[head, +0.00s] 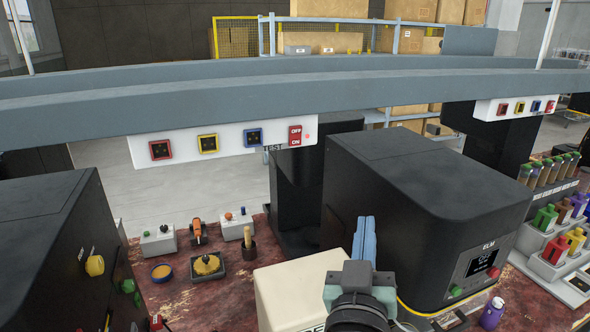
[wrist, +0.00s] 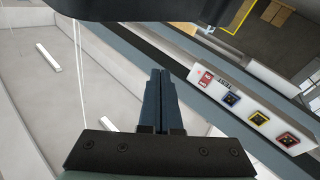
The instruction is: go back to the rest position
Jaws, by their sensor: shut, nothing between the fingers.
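My gripper (head: 366,238) is in the lower middle of the head view, raised above the bench and in front of the black machine labelled ELM (head: 420,200). Its blue fingers are together, with nothing between them. In the wrist view my gripper (wrist: 161,75) points up the picture, fingers shut and empty. The white switch panel (head: 225,142) on the grey beam has red, yellow and blue sockets and a red OFF/ON switch (head: 295,136). The panel also shows tilted at the right of the wrist view (wrist: 243,97).
The grey beam (head: 200,105) crosses above the bench. A cream box (head: 290,290) stands beside my arm. A second black machine (head: 50,230) is at left. Bottles in grey racks (head: 545,245) stand at right.

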